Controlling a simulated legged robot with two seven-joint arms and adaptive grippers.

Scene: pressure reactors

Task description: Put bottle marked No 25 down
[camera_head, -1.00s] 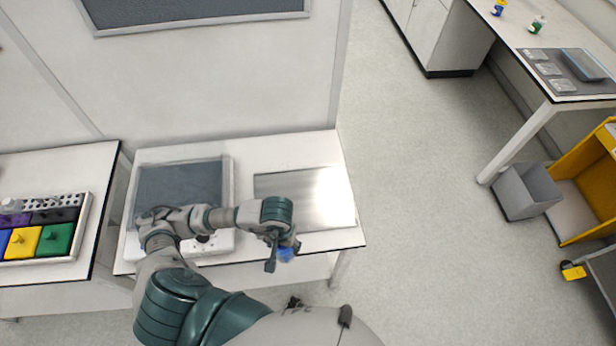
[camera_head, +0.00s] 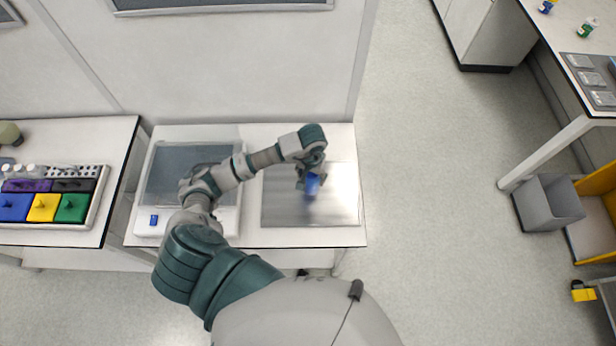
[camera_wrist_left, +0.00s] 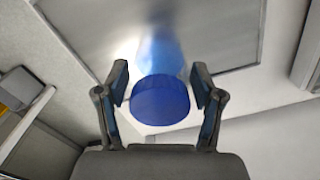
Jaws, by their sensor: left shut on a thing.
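A small bottle with a blue cap (camera_head: 312,183) is held by my left gripper (camera_head: 313,170) over the shiny metal plate (camera_head: 285,212) on the middle table. In the left wrist view the round blue cap (camera_wrist_left: 160,100) sits between the two fingers of the left gripper (camera_wrist_left: 160,98), which is shut on it. The bottle body (camera_wrist_left: 160,55) beyond it is pale blue and blurred. No number can be read on it. I cannot tell whether the bottle touches the plate. My right gripper is not in view.
A white device with a dark top (camera_head: 185,180) stands left of the plate. A tray of coloured blocks (camera_head: 45,222) is on the left table. Two bottles (camera_head: 587,28) stand on the far right bench. A grey bin (camera_head: 547,203) is on the floor.

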